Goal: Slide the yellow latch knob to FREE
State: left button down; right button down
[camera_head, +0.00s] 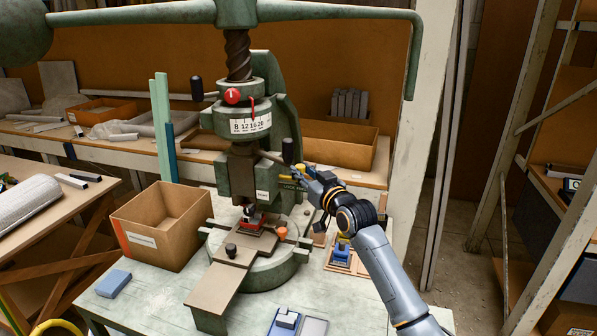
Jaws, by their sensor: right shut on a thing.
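The green fly press (283,105) stands on the pale bench, with a yellow latch knob (286,179) on the right side of its frame. My right arm comes in from the lower right. My right gripper (299,176) is at the knob and shut on it; the fingers partly hide the knob and the latch around it. The FREE marking cannot be read at this size. My left gripper is not in view.
A red clamp (252,221) sits under the ram. A cardboard box (160,224) stands left of the press, a blue block (114,283) in front. The long green handle arm (340,11) spans overhead.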

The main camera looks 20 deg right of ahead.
jog(key=c, duration=1.2)
grip_release()
jog(key=shift+d+f, duration=0.1)
jog(key=shift+d, duration=0.05)
jog(key=shift+o, duration=0.5)
jog(key=shift+s+d, duration=0.15)
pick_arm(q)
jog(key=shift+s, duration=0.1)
pick_arm(e)
jog(key=s+d, duration=0.2)
jog(key=s, duration=0.9)
jog(key=shift+s, duration=0.35)
jog(key=shift+d, duration=0.1)
